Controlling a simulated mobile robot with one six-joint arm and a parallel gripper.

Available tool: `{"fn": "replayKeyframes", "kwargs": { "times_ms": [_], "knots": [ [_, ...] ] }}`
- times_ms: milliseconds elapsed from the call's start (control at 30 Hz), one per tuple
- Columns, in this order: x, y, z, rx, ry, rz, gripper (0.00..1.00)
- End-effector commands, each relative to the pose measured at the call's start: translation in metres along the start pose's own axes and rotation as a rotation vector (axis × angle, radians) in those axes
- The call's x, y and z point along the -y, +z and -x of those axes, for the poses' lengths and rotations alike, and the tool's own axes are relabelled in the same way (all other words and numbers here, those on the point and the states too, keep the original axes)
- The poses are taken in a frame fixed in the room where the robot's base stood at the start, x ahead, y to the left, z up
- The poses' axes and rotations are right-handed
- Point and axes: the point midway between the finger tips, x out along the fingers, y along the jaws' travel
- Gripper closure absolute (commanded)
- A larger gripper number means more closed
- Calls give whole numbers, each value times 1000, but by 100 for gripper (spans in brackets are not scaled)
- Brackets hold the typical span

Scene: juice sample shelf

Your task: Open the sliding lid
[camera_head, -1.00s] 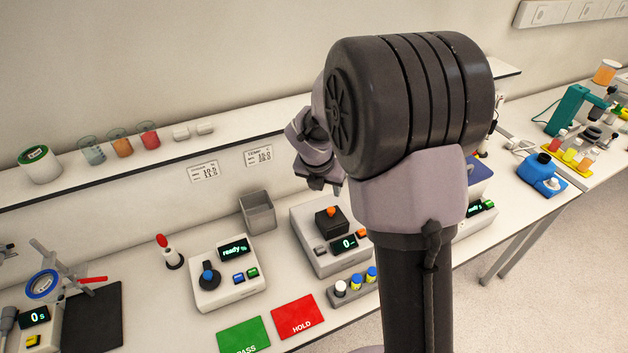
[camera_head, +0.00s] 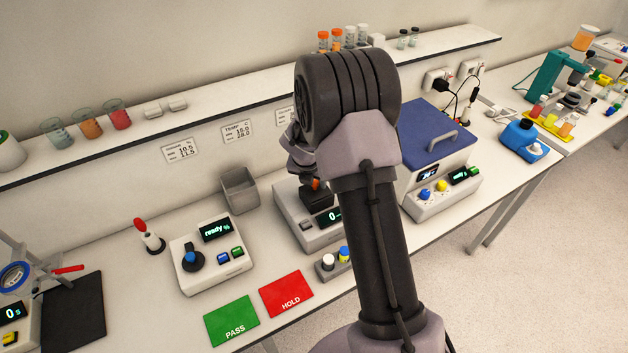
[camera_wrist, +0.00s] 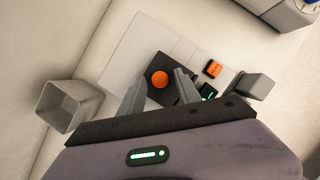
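A black lid with an orange knob (camera_head: 316,184) sits on top of a grey-white instrument (camera_head: 291,206) with a dark display. In the wrist view, the dark lid (camera_wrist: 152,96) and its round orange knob (camera_wrist: 159,78) appear ahead of my gripper. My gripper (camera_wrist: 158,76) is open and empty. Its two fingers appear either side of the knob in that view. Whether they are level with it or above it, I cannot tell. In the head view, my gripper (camera_head: 306,170) is just above the lid, partly hidden by my arm.
A grey open bin (camera_head: 240,190) stands left of the instrument. A vial rack (camera_head: 331,272) is in front, with the red HOLD mat (camera_head: 286,293) and green PASS mat (camera_head: 232,321). Right of my arm is a bath with a blue handled lid (camera_head: 432,132). A shelf (camera_head: 215,110) runs behind.

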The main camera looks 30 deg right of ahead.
Motion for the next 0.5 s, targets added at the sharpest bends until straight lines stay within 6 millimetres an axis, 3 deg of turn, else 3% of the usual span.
{"fn": "replayKeyframes", "kwargs": {
  "times_ms": [33,167,500],
  "knots": [
    [0,0,0,0,0,0,73],
    [0,0,0,0,0,0,98],
    [0,0,0,0,0,-1,100]
  ]
}}
